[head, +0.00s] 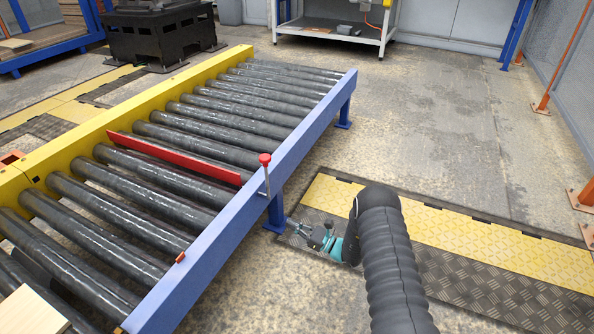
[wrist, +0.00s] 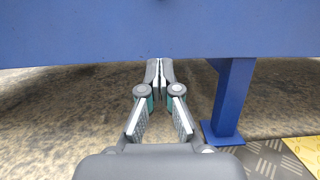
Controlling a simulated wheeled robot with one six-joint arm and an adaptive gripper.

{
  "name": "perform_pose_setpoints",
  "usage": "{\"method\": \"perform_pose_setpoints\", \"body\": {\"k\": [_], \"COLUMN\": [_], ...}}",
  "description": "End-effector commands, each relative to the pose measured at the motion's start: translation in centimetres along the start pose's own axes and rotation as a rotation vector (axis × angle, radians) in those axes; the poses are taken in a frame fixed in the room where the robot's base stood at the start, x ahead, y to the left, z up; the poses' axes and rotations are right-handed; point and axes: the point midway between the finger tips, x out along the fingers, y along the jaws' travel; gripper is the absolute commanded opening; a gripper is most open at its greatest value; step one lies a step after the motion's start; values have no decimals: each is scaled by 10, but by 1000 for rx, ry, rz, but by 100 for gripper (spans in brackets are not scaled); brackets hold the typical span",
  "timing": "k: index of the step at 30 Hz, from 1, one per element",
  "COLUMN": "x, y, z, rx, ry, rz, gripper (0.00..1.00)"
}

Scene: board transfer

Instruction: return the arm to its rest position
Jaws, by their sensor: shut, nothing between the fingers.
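My gripper (head: 309,235) is low beside the roller conveyor's blue side rail (head: 262,183), over the floor plates, in the head view. My arm in its black ribbed sleeve comes in from the lower right. In the wrist view my gripper (wrist: 159,68) points at the conveyor's blue side beam (wrist: 100,30). Its fingertips are together with nothing between them.
A blue conveyor leg (wrist: 231,100) stands just right of my gripper in the wrist view. A red bar (head: 175,157) lies across the rollers. A wooden board (head: 30,312) is at the lower left. Open floor (head: 440,120) lies to the right.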

Motion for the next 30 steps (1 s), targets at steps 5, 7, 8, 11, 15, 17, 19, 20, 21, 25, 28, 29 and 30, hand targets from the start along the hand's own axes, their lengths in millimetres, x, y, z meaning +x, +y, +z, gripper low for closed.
{"method": "perform_pose_setpoints", "body": {"k": [5, 7, 8, 11, 15, 17, 19, 20, 21, 25, 28, 29, 30], "x": [0, -1, -3, -13, -29, -34, -40, -42, -46, -58, -69, -73, -78], "y": [0, 10, 17, 48, 91, 106, 122, 127, 134, 153, 165, 168, 172], "z": [-6, -16, -22, -43, -55, -51, -41, -36, -28, 3, 32, 40, 52], "rx": [-16, -20, -18, 3, 12, 2, -22, -35, -54, -131, -208, -232, -265], "ry": [27, 73, 95, 179, 285, 324, 369, 386, 409, 478, 529, 544, 564], "rz": [2, 42, 64, 152, 299, 367, 451, 486, 533, 681, 797, 830, 873], "gripper": [0, 0, 0, 0, 0, 0, 0, 0, 0, 0, 0, 0, 0]}}
